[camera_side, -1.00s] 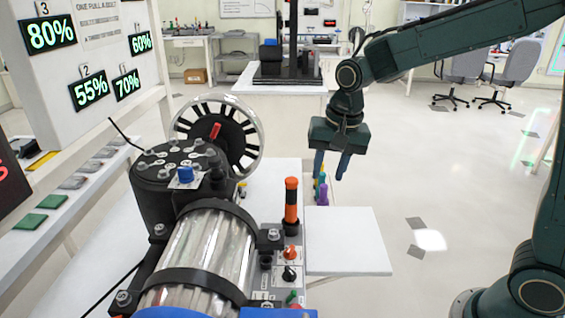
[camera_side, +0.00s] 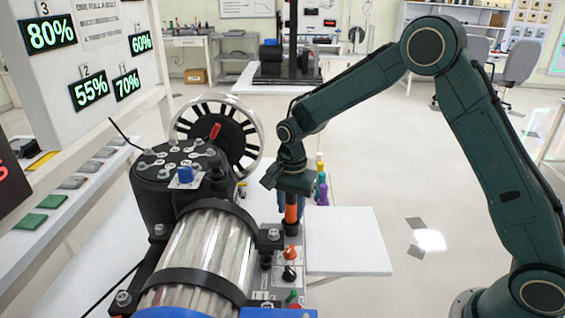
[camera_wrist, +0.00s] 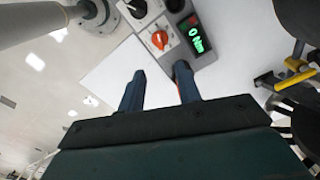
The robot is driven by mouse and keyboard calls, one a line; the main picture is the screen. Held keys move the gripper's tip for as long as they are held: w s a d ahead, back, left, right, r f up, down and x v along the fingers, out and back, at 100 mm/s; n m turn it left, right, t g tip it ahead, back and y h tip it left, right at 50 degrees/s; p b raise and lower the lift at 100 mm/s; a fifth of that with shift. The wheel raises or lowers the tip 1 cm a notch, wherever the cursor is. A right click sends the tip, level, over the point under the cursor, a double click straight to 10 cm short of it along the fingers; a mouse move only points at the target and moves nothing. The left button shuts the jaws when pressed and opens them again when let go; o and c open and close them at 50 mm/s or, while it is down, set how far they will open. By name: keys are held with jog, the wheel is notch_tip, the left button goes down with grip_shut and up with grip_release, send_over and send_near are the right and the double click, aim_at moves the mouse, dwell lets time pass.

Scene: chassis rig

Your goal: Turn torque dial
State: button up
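The orange torque dial (camera_wrist: 160,40) is a small knob on a white plate, beside a green display (camera_wrist: 196,40) reading 0 Nm. In the side view an orange knob (camera_side: 290,252) sits on the grey panel. My gripper (camera_side: 291,213) points down above and behind that knob, near an upright orange and black handle (camera_side: 291,212). In the wrist view my gripper (camera_wrist: 160,82) has its two blue fingers apart, with nothing visibly held between them. The dial lies beyond the fingertips. A bit of orange shows behind the right finger; contact cannot be told.
A black knob (camera_side: 289,273) sits in front of the orange one. The clear cylinder (camera_side: 206,250) and black housing stand left. A spoked wheel (camera_side: 217,138) is behind. Coloured pegs (camera_side: 321,180) stand close to the gripper's right. A bare white shelf (camera_side: 345,242) lies right.

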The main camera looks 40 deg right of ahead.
aim_at(290, 248)
jog(key=shift+f, duration=6.85)
jog(key=shift+c, duration=0.4)
grip_shut()
